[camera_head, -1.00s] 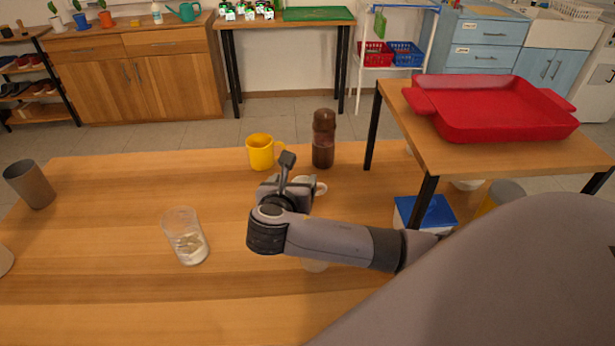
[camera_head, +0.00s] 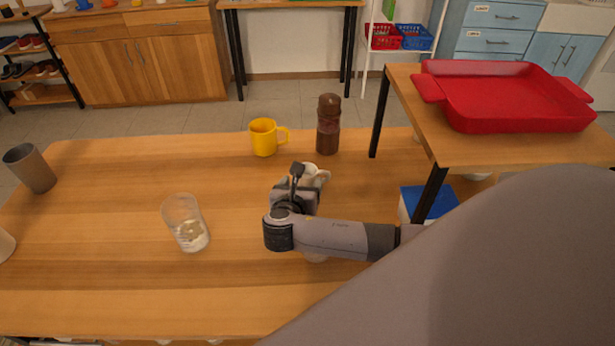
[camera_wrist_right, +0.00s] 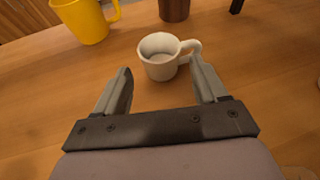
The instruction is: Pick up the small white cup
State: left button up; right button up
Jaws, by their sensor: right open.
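The small white cup (camera_wrist_right: 160,60) stands upright on the wooden table in the right wrist view, its handle pointing right. In the head view the cup (camera_head: 318,175) is partly hidden behind my right gripper (camera_head: 303,180). In the right wrist view my right gripper (camera_wrist_right: 165,80) is open, its fingers spread. The cup sits just ahead, around the fingertips, with the right fingertip close to the handle. I cannot tell whether they touch. My left gripper is not in view.
A yellow mug (camera_head: 264,138) and a dark brown pepper mill (camera_head: 328,124) stand behind the cup. A clear glass (camera_head: 186,223) stands to the left, a grey cup (camera_head: 30,168) farther left. A red tray (camera_head: 505,97) lies on a side table at right. The left table surface is mostly clear.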

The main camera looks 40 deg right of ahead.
aim_at(304, 178)
jog(key=shift+x, duration=2.6)
jog(key=shift+r, duration=0.1)
jog(key=c, duration=0.9)
